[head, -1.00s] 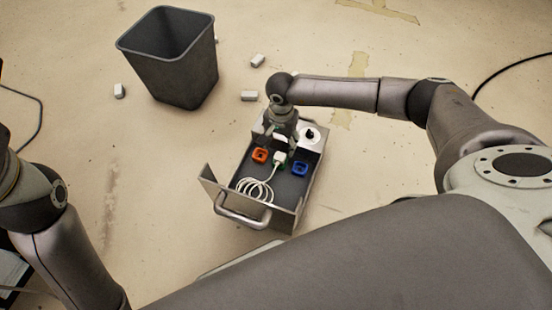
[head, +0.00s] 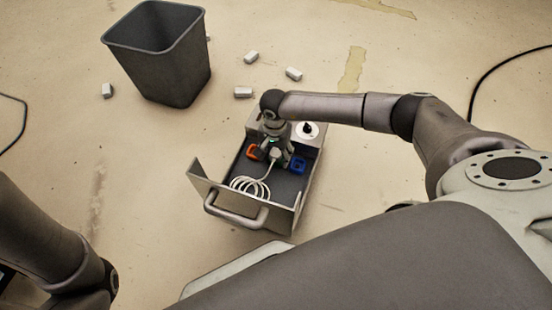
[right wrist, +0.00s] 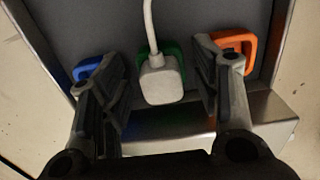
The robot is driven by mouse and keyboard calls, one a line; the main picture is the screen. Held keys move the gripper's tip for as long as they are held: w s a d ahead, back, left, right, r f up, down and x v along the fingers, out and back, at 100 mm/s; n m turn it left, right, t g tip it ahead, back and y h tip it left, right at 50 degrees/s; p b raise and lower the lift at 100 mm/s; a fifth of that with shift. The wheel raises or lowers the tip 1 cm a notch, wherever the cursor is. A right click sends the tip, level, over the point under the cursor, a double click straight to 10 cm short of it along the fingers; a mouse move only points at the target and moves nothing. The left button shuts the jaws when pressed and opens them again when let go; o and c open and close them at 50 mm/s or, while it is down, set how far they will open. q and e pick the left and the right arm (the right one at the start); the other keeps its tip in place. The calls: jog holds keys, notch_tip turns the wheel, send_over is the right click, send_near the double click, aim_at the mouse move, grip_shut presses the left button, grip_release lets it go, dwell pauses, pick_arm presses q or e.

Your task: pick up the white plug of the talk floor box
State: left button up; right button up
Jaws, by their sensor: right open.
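The white plug (right wrist: 161,82) sits in front of a green socket (right wrist: 146,58) between an orange and a blue one in the floor box. In the head view the plug (head: 274,154) is partly hidden by my right gripper (head: 276,152). In the right wrist view the open fingers of my right gripper (right wrist: 163,88) stand on either side of the plug, with a gap on both sides. A white cable (right wrist: 149,20) runs from the plug and lies coiled in the box (head: 248,188). My left arm shows at lower left, but its gripper is out of view.
The orange socket (head: 253,151) and blue socket (head: 297,165) flank the plug closely. A round white dial (head: 306,130) is at the box's back right. A grey bin (head: 160,58) and several small white blocks (head: 243,92) are on the floor beyond.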

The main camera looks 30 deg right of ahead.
jog(key=shift+f, duration=0.2)
jog(key=c, duration=1.1)
jog(key=shift+r, duration=0.1)
